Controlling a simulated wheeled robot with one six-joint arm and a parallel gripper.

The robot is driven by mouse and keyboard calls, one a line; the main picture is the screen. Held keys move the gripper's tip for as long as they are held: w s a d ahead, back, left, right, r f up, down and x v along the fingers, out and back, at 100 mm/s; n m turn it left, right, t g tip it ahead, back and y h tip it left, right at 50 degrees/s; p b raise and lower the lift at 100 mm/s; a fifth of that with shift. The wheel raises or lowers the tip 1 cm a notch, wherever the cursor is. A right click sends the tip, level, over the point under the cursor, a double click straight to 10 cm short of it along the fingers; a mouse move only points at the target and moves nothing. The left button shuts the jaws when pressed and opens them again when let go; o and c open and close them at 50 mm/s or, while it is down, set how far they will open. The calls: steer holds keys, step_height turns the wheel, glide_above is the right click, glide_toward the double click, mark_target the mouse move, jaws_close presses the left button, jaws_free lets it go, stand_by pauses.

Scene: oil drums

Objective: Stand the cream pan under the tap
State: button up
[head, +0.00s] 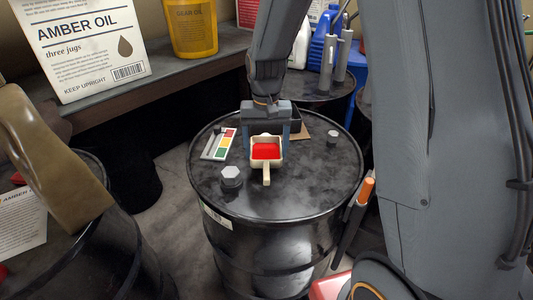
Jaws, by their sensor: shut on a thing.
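The cream pan (266,174) is over the top of the middle black drum (310,190). It is small and square, with a red inside and a short handle pointing toward me. My gripper (267,137) comes down from behind, with a finger on each side of the pan, and is shut on it. I cannot tell whether the pan touches the drum top. A large brown-olive curved thing (60,165) fills the near left above another drum; it may be the tap, but I cannot be sure.
A colour-striped card (225,143) and a grey hex bung (231,175) lie left of the pan. A smaller bung (332,139) is at right. A shelf (150,90) holds an amber oil sign (90,50) and a yellow jug (190,30). The drum's front top is clear.

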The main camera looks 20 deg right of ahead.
mark_target(266, 156)
steer(key=shift+f, duration=1.3)
steer(key=shift+f, duration=0.1)
steer(key=o, duration=0.8)
steer(key=shift+f, duration=0.1)
steer(key=o, duration=0.4)
